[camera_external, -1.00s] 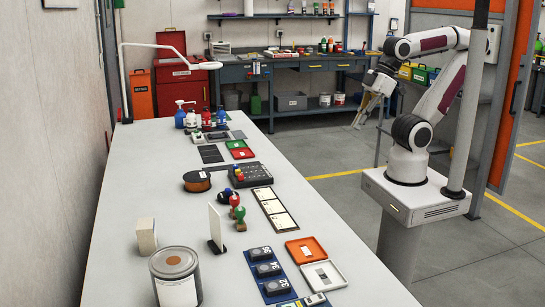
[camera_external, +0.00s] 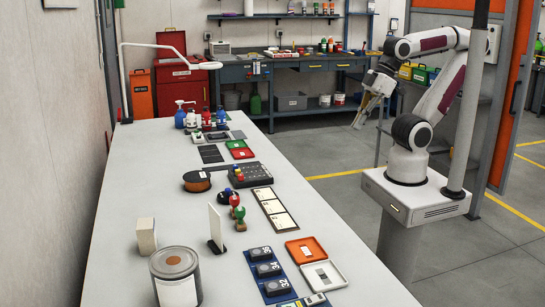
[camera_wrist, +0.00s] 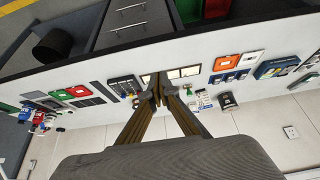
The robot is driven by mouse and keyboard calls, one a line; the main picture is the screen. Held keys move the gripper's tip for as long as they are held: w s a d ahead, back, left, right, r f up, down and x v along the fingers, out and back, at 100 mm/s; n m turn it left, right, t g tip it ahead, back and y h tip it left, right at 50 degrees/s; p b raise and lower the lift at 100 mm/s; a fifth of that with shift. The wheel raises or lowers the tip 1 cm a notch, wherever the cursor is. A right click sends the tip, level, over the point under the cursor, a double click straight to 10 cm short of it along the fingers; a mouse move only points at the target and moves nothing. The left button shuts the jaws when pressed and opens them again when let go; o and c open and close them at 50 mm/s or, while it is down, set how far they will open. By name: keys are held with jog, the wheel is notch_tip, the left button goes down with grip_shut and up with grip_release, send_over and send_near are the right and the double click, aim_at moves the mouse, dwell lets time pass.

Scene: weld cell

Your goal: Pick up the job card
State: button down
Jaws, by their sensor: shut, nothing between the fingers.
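A plain white upright card (camera_external: 215,226) stands in a small dark base on the long pale table (camera_external: 145,185), and it may be the job card. A dark strip holding several pale cards (camera_external: 274,208) lies flat to its right, so I cannot tell for certain which is the job card. My gripper (camera_external: 361,118) hangs at the right, off the table and well away from both. In the wrist view my gripper's fingertips (camera_wrist: 158,96) meet with nothing between them, and they partly cover the pale card strip (camera_wrist: 184,72).
Near the upright card are a large can (camera_external: 175,276), a pale block (camera_external: 146,235) and stamps with red and green handles (camera_external: 238,212). An orange open case (camera_external: 306,250) and a blue tray (camera_external: 266,271) lie at the table's right edge. Open floor separates the table and my base.

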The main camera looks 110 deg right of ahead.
jog(key=c, duration=0.7)
grip_release()
jog(key=shift+w, duration=0.1)
jog(key=w+a+f+n+t+y, duration=0.15)
jog(key=w+a, duration=0.25)
jog(key=w, duration=1)
jog(key=w+a+r+t, duration=0.1)
jog(key=w+a+t, duration=0.15)
jog(key=w, duration=1.05)
jog(key=w+a+f+t, duration=0.1)
jog(key=w+a+f, duration=0.2)
jog(key=w, duration=0.2)
jog(key=w+a+f+t+y, duration=0.1)
jog(key=w+a+f, duration=0.3)
jog(key=w, duration=0.2)
jog(key=w+a+f+n+t, duration=0.1)
jog(key=w+a+f, duration=0.2)
jog(key=w+f, duration=0.1)
jog(key=shift+w+a+f+t, duration=0.1)
jog(key=shift+w+a+t, duration=0.1)
jog(key=shift+w, duration=0.15)
jog(key=shift+w+a+f+t, duration=0.1)
jog(key=shift+w+t, duration=0.1)
jog(key=shift+w, duration=0.1)
